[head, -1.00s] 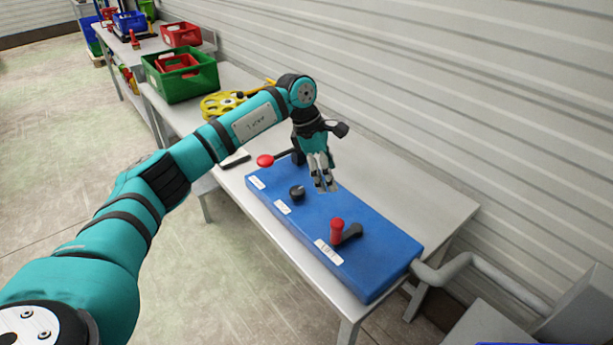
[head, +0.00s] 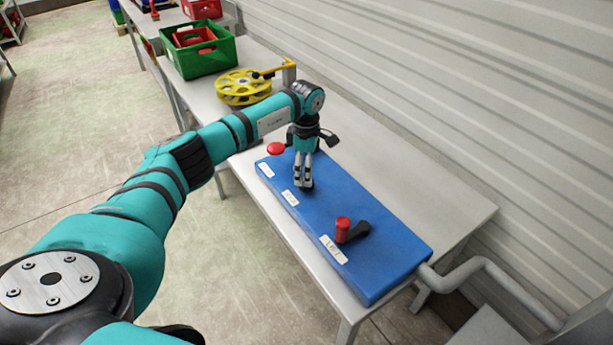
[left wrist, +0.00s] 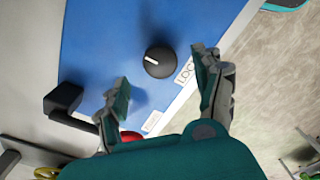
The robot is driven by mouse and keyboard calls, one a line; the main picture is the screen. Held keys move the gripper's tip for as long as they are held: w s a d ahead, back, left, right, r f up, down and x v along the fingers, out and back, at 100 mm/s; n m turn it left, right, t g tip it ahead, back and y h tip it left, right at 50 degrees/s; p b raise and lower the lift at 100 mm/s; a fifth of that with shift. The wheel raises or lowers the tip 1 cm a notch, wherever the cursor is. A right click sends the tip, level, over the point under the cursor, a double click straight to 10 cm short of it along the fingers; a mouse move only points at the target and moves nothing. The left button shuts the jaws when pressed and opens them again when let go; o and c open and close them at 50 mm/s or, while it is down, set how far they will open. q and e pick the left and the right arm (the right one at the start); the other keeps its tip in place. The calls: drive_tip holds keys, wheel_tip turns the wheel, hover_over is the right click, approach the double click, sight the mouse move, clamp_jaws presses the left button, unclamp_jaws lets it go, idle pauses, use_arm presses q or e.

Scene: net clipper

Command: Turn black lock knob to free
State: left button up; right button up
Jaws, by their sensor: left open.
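The black lock knob (left wrist: 160,61) sits on the blue panel (left wrist: 88,40), beside a white label reading LOCK (left wrist: 185,74). In the left wrist view a pale line marks the knob's top. My left gripper (left wrist: 163,85) is open, its fingers apart, with the knob just beyond the gap between the fingertips and no contact visible. In the head view the left gripper (head: 303,186) points down over the middle of the blue panel (head: 375,215) and mostly hides the knob. My right gripper is out of view.
A red-handled black lever (head: 343,228) stands toward the panel's near end. A red-ended lever (head: 276,149) is at the far end. A yellow wheel (head: 243,86) and a green crate (head: 197,52) stand farther along the table. A ribbed wall runs behind.

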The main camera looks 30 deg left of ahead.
use_arm(q)
wheel_tip(320, 180, down, 4)
drive_tip(key=shift+r, duration=0.15)
drive_tip(key=shift+f, duration=0.35)
drive_tip(key=c, duration=0.9)
drive_tip(key=shift+c, duration=1.2)
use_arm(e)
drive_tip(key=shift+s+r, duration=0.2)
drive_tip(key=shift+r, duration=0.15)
